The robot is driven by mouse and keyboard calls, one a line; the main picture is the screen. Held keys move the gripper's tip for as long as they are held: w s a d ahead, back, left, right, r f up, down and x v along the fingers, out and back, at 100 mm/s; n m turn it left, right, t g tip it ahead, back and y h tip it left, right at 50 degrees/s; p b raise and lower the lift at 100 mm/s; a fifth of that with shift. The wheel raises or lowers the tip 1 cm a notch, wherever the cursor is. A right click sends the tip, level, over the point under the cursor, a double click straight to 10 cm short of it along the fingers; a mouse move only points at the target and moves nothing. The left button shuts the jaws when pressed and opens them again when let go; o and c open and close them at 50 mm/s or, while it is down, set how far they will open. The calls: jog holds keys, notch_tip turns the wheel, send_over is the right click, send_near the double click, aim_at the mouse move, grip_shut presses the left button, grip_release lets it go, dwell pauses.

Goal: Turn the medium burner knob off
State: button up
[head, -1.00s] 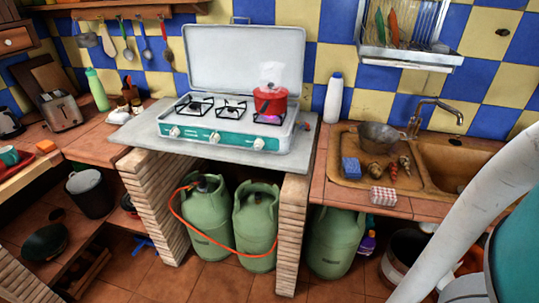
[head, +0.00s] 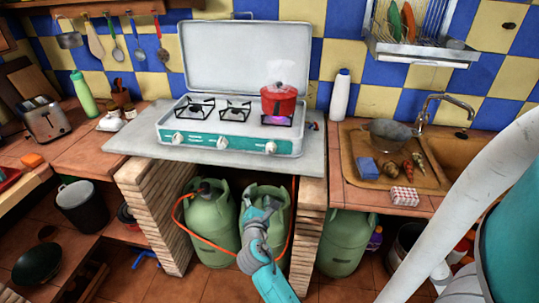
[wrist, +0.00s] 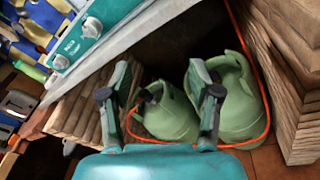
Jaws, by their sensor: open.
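The stove (head: 240,148) is a white camp cooker with an open lid and a teal front panel. The panel carries a left knob (head: 178,138), a middle knob (head: 223,142) and a right knob (head: 270,147). A bluish-purple flame shows under the red pot (head: 279,101) on the right burner. The other two burners show no flame. My gripper (head: 262,209) is open and empty, below the counter in front of the gas bottles, apart from the knobs. In the wrist view, its fingers (wrist: 160,78) are spread, with two knobs (wrist: 92,27) at the upper left.
Green gas bottles (head: 212,232) with an orange hose stand under the counter between brick pillars (head: 158,215). The grey counter slab (head: 135,142) juts out above my gripper. A sink (head: 470,165) lies to the right. The space before the stove panel is clear.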

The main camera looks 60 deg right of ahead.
aim_at(269, 153)
jog(key=w+d+r, duration=0.1)
jog(key=d+r, duration=0.1)
jog(key=d, duration=0.3)
jog(key=w+d+r+g+h, duration=0.1)
jog(key=w+d+r, duration=0.1)
jog(key=d, duration=0.4)
jog(key=w+d+r+g+h, duration=0.1)
jog(key=w+d, duration=0.1)
jog(key=d, duration=0.3)
jog(key=shift+w+d+r+n, duration=0.2)
jog(key=shift+d+r+n, duration=0.1)
jog(key=shift+r+n, duration=0.1)
jog(key=shift+c, duration=0.2)
jog(key=c, duration=1.1)
